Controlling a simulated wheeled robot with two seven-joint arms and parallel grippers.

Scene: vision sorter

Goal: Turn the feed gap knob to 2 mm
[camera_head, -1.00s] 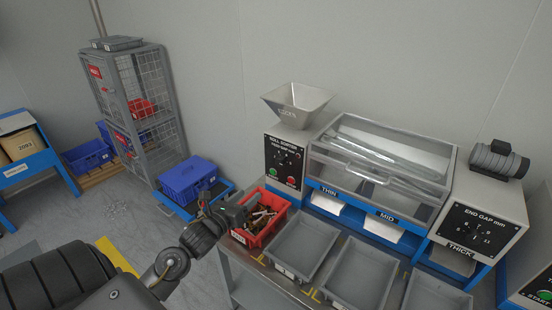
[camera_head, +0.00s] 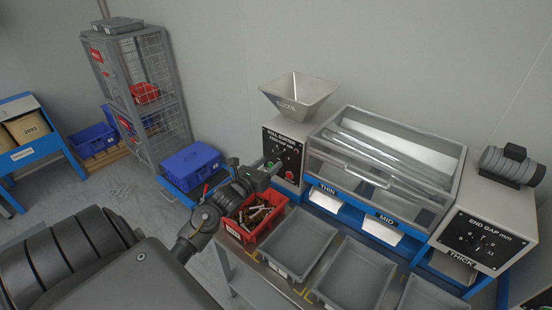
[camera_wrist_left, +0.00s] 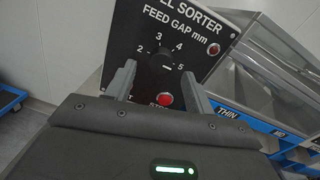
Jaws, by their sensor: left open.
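The feed gap knob (camera_wrist_left: 161,61) is a dark round knob on the black ROLL SORTER panel (camera_wrist_left: 205,42). In the left wrist view, the numbers 2, 3, 4 and 5 run around it from left to right; a short white mark shows low on the knob, but I cannot tell its setting for certain. My left gripper (camera_wrist_left: 160,80) is open, with one finger on each side below the knob, and I cannot tell if they touch it. In the head view, my left gripper (camera_head: 271,170) is at the panel (camera_head: 293,146) and hides part of it. My right gripper is out of view.
A red lamp (camera_wrist_left: 214,48) and a red button (camera_wrist_left: 165,99) sit close to the knob. A red bin (camera_head: 272,231) of parts and grey trays (camera_head: 300,240) stand below. The END GAP panel (camera_head: 484,240) is at the right.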

